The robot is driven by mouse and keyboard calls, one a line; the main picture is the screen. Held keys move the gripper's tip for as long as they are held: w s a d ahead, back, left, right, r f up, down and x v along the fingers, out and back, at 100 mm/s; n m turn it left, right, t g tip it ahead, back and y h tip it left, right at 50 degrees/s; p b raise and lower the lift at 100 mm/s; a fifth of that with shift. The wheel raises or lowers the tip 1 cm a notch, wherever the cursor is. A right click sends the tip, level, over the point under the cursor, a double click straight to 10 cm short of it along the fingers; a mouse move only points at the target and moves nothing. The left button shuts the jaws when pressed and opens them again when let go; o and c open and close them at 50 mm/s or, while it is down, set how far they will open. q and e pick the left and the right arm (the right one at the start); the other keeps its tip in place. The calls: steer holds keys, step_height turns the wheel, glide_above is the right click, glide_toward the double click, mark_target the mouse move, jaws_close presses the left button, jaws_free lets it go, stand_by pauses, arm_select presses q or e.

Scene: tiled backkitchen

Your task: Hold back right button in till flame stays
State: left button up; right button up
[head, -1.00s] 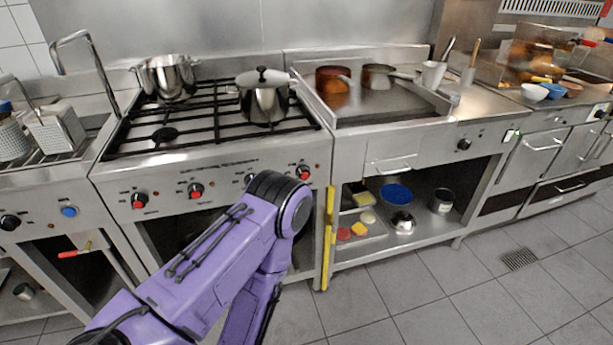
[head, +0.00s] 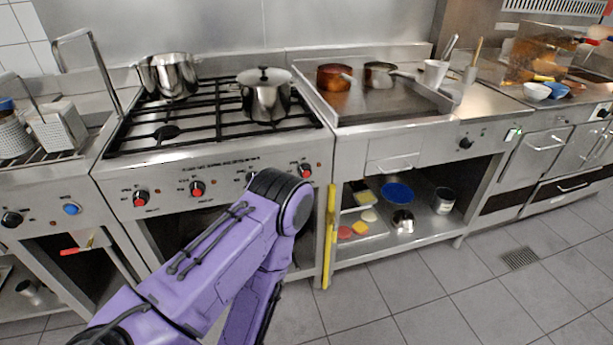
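The gas stove (head: 185,155) stands left of centre with black grates and a row of knobs on its front. I see a left red knob (head: 140,198), a middle red knob (head: 197,188) and a right red knob (head: 305,170). Another knob (head: 250,177) is partly covered by my purple arm. Small marks beside the knobs are too small to tell apart as buttons. A lidded steel pot (head: 264,100) stands on the right burners and an open steel pot (head: 168,77) at the back left. No flame shows. My arm's end and both grippers are not visible.
A steel griddle (head: 385,105) with two pans adjoins on the right, above a shelf with a blue bowl (head: 397,193). A yellow bar (head: 329,235) stands upright between the units. A fryer (head: 50,145) is at the left. The tiled floor at lower right is clear.

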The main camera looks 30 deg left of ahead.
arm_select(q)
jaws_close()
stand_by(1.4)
